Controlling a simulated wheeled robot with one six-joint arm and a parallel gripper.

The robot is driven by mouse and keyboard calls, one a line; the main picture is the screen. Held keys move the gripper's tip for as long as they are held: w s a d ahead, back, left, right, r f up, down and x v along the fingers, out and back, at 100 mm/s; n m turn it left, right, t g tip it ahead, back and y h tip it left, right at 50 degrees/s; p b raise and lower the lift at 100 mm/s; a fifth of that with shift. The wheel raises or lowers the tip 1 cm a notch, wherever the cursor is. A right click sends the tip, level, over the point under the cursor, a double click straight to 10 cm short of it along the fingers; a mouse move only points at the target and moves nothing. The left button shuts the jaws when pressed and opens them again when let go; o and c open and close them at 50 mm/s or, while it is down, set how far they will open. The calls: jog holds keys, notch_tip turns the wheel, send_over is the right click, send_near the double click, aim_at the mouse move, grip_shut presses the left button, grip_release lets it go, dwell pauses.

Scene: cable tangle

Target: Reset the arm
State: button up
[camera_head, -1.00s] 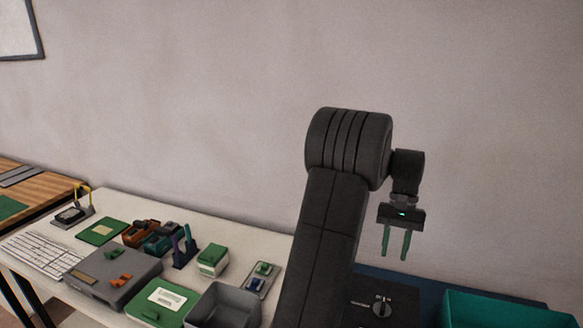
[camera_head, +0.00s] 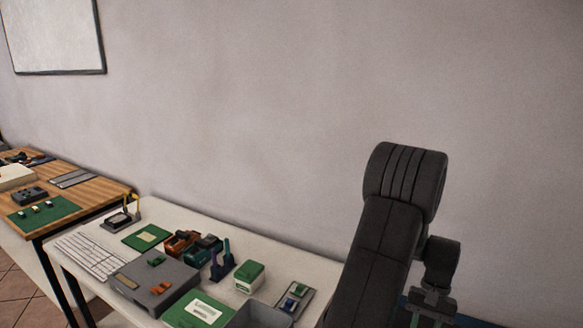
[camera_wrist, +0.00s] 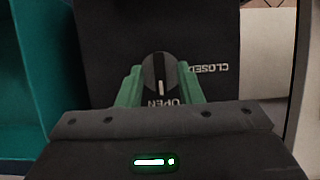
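My gripper (camera_head: 428,318) hangs at the lower right of the head view, its fingertips cut off by the bottom edge. In the wrist view its two green fingers (camera_wrist: 160,85) stand apart with nothing held between them. Beyond them is a dark panel (camera_wrist: 105,40) with a round knob (camera_wrist: 158,70). The knob's white mark points to the word OPEN; CLOSED is printed to its right. My arm is bent, with the forearm end pointing down.
A wooden table (camera_head: 90,183) stands at the left. A teal bin (camera_wrist: 30,80) shows in the wrist view.

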dwell(0.3)
jog(key=b+v, duration=0.1)
jog(key=v, duration=1.2)
jog(key=p+x, duration=0.1)
jog(key=x, duration=1.1)
jog(key=shift+s+a+f, duration=0.15)
jog(key=shift+f, duration=0.15)
jog(key=shift+f+n+h, duration=0.15)
jog(key=shift+n+h, duration=0.25)
jog(key=shift+n, duration=0.6)
jog(key=n+h, duration=0.1)
jog(key=n, duration=0.2)
jog(key=shift+a+g, duration=0.15)
jog(key=shift+g, duration=0.15)
jog(key=n+h, duration=0.1)
jog(key=n, duration=0.2)
jog(key=shift+a+n, duration=0.1)
jog(key=shift+n, duration=0.2)
